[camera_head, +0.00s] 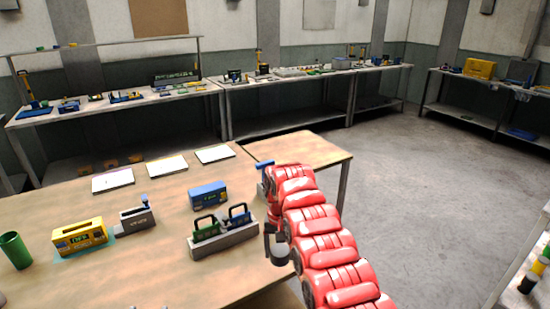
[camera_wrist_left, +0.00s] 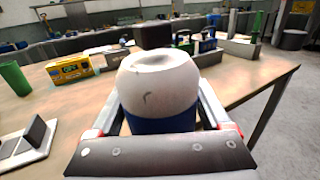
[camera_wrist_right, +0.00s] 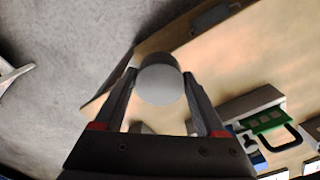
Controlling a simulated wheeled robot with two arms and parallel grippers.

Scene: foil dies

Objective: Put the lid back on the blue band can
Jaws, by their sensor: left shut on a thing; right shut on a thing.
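A white can with a blue band (camera_wrist_left: 160,92) stands between the fingers of my left gripper (camera_wrist_left: 160,130), which is shut on it. Its pale top has a shallow hollow. My left gripper is outside the head view. My right gripper (camera_wrist_right: 160,100) is shut on a round grey piece, probably the lid (camera_wrist_right: 162,85), with a darker rim behind it. In the head view my right gripper (camera_head: 276,230) is at the table's right edge, with a dark grey piece at its tip. A dark round thing (camera_wrist_left: 152,35) shows just behind the can in the left wrist view; I cannot tell what it is.
The wooden table (camera_head: 150,275) holds a yellow box (camera_head: 80,238), a green cup (camera_head: 15,250), a blue box (camera_head: 208,195) and a grey rack with green and blue handles (camera_head: 222,238). Several white sheets lie at the back. The table's front middle is clear.

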